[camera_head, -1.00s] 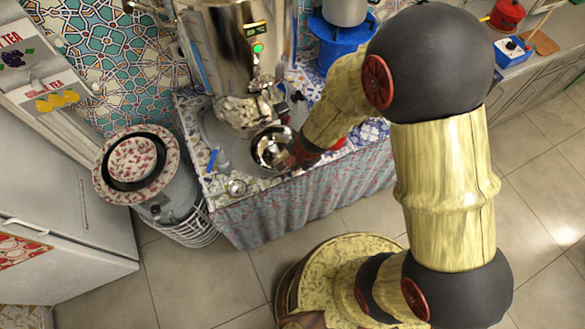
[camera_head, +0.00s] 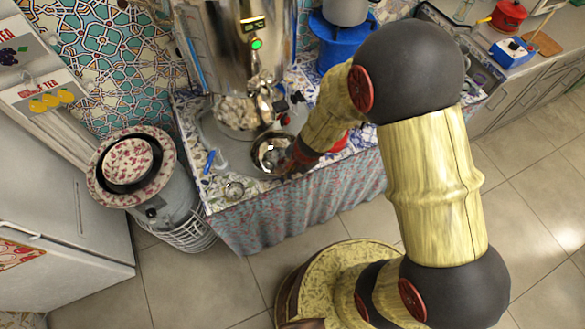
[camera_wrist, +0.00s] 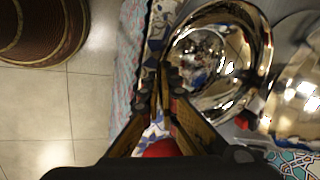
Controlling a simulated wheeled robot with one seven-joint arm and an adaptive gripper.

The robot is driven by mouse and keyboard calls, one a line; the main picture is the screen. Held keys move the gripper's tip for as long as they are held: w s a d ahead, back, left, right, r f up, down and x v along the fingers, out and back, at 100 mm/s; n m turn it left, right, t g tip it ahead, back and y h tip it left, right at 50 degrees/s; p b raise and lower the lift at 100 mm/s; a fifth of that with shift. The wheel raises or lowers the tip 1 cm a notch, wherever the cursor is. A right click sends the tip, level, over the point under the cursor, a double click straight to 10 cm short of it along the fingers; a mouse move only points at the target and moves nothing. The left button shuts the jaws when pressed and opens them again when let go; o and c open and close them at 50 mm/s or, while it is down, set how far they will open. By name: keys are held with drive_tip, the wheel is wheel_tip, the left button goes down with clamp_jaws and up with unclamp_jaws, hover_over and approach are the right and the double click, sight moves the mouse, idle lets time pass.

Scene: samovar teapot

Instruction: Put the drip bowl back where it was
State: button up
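The drip bowl (camera_head: 263,152) is a shiny metal bowl at the front of the counter, just below and in front of the samovar's tap (camera_head: 264,108). It also shows large in the wrist view (camera_wrist: 232,85). My gripper (camera_wrist: 166,78) is at the bowl's rim, its two fingers close together with the rim between them. In the head view my gripper (camera_head: 291,160) is at the bowl's right side and partly hidden by my arm. The samovar (camera_head: 225,55) is a tall metal urn with a lit green button. I cannot tell whether the bowl touches the counter.
A small glass dish (camera_head: 234,191) and a blue item (camera_head: 210,161) lie left of the bowl on the patterned counter. A basin with a patterned bowl (camera_head: 128,161) stands left. The tiled floor in front is open.

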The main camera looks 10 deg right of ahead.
drive_tip(key=o, duration=0.5)
drive_tip(key=s+d+r+n+t+y+p, duration=0.1)
drive_tip(key=s+r+n+p, duration=0.2)
drive_tip(key=r, duration=1.3)
drive_tip(key=s+d+r+n+t+p, duration=0.15)
drive_tip(key=r+n+p, duration=0.25)
drive_tip(key=r, duration=1.2)
drive_tip(key=s+d+r+n+h, duration=0.1)
drive_tip(key=s+d+r, duration=0.2)
drive_tip(key=s+r, duration=0.1)
drive_tip(key=s+d+r+n+h, duration=0.1)
drive_tip(key=s+d+r+n, duration=0.1)
drive_tip(key=s+r, duration=0.2)
drive_tip(key=s+d+r+n, duration=0.1)
drive_tip(key=s+d+r, duration=0.2)
drive_tip(key=s, duration=0.1)
drive_tip(key=shift+d+r+n+h, duration=0.35)
drive_tip(key=shift+r+n+h, duration=0.05)
